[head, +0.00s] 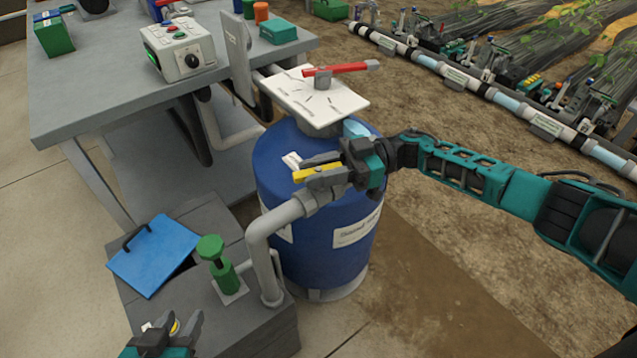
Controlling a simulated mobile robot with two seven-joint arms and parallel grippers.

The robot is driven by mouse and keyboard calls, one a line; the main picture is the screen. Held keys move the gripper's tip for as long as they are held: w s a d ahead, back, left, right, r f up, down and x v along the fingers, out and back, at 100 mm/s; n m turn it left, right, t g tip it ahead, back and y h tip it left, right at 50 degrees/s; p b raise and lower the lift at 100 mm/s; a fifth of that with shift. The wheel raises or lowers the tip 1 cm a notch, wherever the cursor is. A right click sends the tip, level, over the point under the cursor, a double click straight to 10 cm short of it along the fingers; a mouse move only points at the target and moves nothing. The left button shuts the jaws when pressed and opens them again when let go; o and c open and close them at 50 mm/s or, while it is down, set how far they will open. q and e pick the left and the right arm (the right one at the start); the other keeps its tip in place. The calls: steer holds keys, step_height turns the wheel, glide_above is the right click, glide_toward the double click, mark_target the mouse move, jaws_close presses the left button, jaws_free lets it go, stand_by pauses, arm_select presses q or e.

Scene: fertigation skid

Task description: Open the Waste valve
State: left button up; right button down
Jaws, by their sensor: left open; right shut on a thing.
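A yellow valve handle (303,175) sits on the grey pipe (284,215) that comes out of the side of the blue filter tank (325,220). I take it for the Waste valve, but I cannot read its tag. The handle points left in the picture, roughly along the pipe. My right gripper (322,168) is shut on the yellow handle, and its fingers hide part of it and of the valve body. My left gripper (172,328) is open and empty at the bottom edge, low and apart from the valve, beside the grey box.
A red-handled valve (340,69) tops the tank on a white plate (296,92). A grey table (105,93) with a control box (178,47) stands at the upper left.

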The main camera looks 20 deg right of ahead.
steer(key=shift+n+g+b, duration=0.5)
steer(key=shift+g, duration=0.2)
arm_select(q)
step_height(320, 180, down, 2)
steer(key=shift+a+f, duration=0.1)
steer(key=shift+a, duration=0.05)
steer(key=shift+s, duration=0.2)
arm_select(e)
steer(key=c, duration=1.1)
jaws_free()
steer(key=shift+o, duration=0.3)
steer(key=shift+d, duration=0.25)
arm_select(q)
steer(key=shift+f+b, duration=1.4)
arm_select(e)
steer(key=w+d, duration=0.1)
steer(key=d, duration=1.1)
steer(key=shift+w+d, duration=0.15)
steer(key=shift+w, duration=0.1)
